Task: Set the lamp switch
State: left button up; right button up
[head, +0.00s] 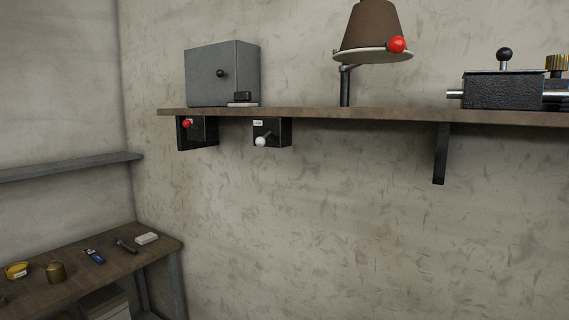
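A lamp with a brown shade (370,27) stands on the wall shelf, on a dark bent post. A red ball (397,44) sits at the right of its pale rim. Under the shelf hangs a black switch box (283,133) with a white label and a lever ending in a white ball (261,141). The label words are too small to read. Neither of my grippers is in view.
The wall shelf (300,113) carries a grey metal box (215,75) and a black device (500,91). A shelf bracket (440,155) hangs down at right. A wooden table (125,262) at lower left holds small items. The wall below the shelf is clear.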

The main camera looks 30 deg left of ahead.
aim_at(260, 141)
jog(key=k+j+u, duration=0.1)
jog(key=u, duration=0.3)
jog(key=j+u, duration=0.25)
jog(key=u, duration=0.15)
